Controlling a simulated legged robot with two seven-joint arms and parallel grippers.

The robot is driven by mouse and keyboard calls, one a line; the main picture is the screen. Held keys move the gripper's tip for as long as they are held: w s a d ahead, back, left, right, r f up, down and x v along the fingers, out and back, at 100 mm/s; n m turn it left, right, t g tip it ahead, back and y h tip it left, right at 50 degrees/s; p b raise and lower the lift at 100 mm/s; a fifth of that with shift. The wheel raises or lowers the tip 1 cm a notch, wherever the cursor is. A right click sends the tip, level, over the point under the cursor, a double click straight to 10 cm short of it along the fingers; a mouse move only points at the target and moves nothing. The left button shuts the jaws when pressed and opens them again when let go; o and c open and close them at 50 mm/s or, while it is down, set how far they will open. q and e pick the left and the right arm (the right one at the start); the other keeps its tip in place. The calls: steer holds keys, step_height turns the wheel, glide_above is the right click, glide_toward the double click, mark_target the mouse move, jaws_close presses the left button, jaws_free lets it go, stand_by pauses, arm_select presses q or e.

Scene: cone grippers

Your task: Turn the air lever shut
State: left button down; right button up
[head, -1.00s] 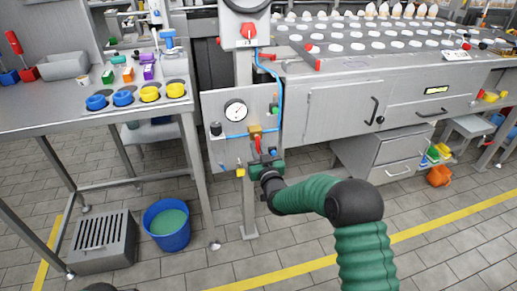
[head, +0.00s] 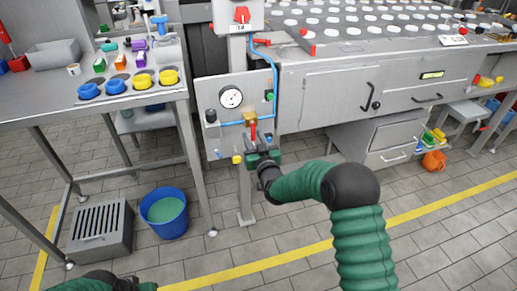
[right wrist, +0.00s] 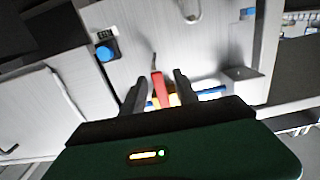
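The air lever (head: 254,132) is a red handle hanging roughly straight down below a brass-coloured valve (head: 250,117) on the grey panel under the round gauge. My right gripper (head: 259,149) is just below and in front of it, reaching up towards the panel. In the right wrist view the red lever (right wrist: 158,88) stands between the two dark fingers of my right gripper (right wrist: 158,90), with a gap on each side. The fingers are apart, so it is open. Part of my left arm shows at the bottom left of the head view, but its gripper is not visible.
The grey panel (head: 212,133) carries a gauge (head: 231,97), a blue air hose (head: 274,75) and a small yellow part (head: 237,160). A machine cabinet (head: 325,100) stands to the right. A blue bucket (head: 164,222) is on the floor at left.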

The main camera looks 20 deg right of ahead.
steer(key=s+p, duration=0.3)
steer(key=s, duration=1.3)
steer(key=shift+d+p, duration=0.3)
steer(key=shift+p, duration=0.1)
steer(key=s+d+f+g, duration=0.1)
steer(key=s+f+g, duration=0.2)
steer(key=s+g, duration=0.65)
steer(key=s+f+g, duration=0.2)
steer(key=s+g, duration=0.3)
steer(key=s, duration=0.9)
step_height(320, 180, up, 28)
steer(key=s+p, duration=0.1)
steer(key=p, duration=2.8)
steer(key=shift+s+d+r+g+h, duration=0.15)
steer(key=shift+s+g+h, duration=0.2)
steer(key=shift+g, duration=0.1)
